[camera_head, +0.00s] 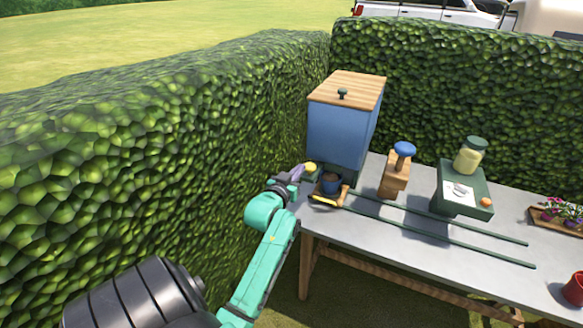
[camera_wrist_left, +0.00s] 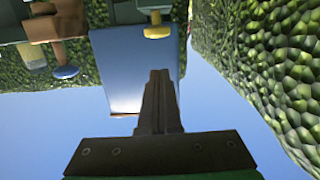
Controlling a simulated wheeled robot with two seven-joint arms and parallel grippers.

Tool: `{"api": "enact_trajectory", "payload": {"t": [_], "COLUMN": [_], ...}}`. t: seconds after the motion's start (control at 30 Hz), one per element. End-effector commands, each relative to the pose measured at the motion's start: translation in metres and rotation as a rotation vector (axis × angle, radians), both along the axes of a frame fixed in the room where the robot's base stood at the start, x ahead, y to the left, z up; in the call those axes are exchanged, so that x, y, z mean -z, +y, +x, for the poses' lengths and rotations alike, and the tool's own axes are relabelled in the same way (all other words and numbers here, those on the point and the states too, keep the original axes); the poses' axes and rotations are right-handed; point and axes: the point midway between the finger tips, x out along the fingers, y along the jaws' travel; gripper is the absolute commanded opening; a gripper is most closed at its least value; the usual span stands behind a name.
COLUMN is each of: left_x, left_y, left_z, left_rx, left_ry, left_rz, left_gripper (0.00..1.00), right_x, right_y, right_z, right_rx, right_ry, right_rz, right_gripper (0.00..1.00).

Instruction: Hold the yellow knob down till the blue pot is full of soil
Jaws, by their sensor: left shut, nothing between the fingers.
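The yellow knob (camera_head: 310,167) sits at the lower left of the blue soil hopper (camera_head: 336,135). In the left wrist view, the yellow knob (camera_wrist_left: 157,32) shows beyond my fingertips. The blue pot (camera_head: 331,184) stands upright on a small wooden carrier (camera_head: 327,201) under the hopper; how much soil it holds is too small to tell. My left gripper (camera_head: 298,172) is shut and empty, just left of the knob; I cannot tell whether it touches it. Its closed fingers also show in the left wrist view (camera_wrist_left: 160,75). My right gripper is not in view.
Green rails (camera_head: 440,232) run right along the grey table (camera_head: 345,232). A wooden stand with a blue knob (camera_head: 404,149) and a green stand (camera_head: 463,207) with a jar are further right. The hedge (camera_head: 180,140) is close on the left.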

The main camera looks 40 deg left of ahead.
Motion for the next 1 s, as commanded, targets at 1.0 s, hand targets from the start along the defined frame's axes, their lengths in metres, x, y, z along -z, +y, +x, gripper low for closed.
{"api": "enact_trajectory", "payload": {"t": [1.0], "left_x": [0.028], "left_y": [-0.023], "left_z": [-0.039], "left_rx": [0.021], "left_ry": [0.055], "left_rz": [-0.017], "left_gripper": [0.00], "right_x": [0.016], "right_y": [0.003], "right_z": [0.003], "right_rx": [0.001], "right_ry": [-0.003], "right_rz": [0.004], "right_gripper": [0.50]}}
